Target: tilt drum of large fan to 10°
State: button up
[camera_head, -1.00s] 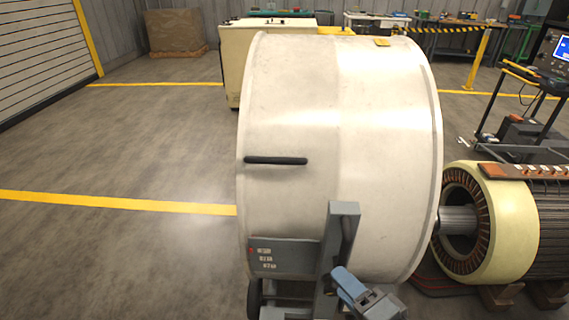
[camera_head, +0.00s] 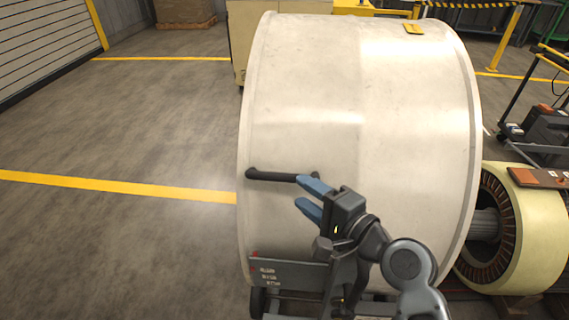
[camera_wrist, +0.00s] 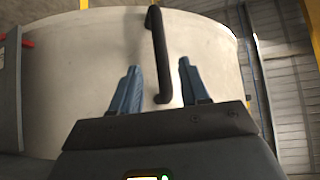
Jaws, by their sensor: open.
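The large fan's drum (camera_head: 350,120) is a wide off-white cylinder on a grey stand (camera_head: 290,275) with a small label plate. A black bar handle (camera_head: 270,174) sits on the drum's left side. My gripper (camera_head: 309,196) is open in front of the drum, at the right end of the handle, with blue fingers pointing left. In the wrist view the handle (camera_wrist: 158,50) runs from the top down to between the two open fingertips (camera_wrist: 158,72). Its lower end lies between the fingers, with gaps on both sides.
A yellow-and-copper wound stator (camera_head: 520,230) with a shaft stands close to the drum's right. A cart (camera_head: 545,125) is behind it at the right. A cream cabinet (camera_head: 280,25) stands behind the drum. The floor at left (camera_head: 120,130) is clear, with yellow lines.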

aim_at(287, 181)
jog(key=p+x, duration=0.1)
jog(key=x, duration=0.6)
jog(key=shift+w+a, duration=0.2)
jog(key=shift+w, duration=0.05)
grip_shut()
dwell(0.4)
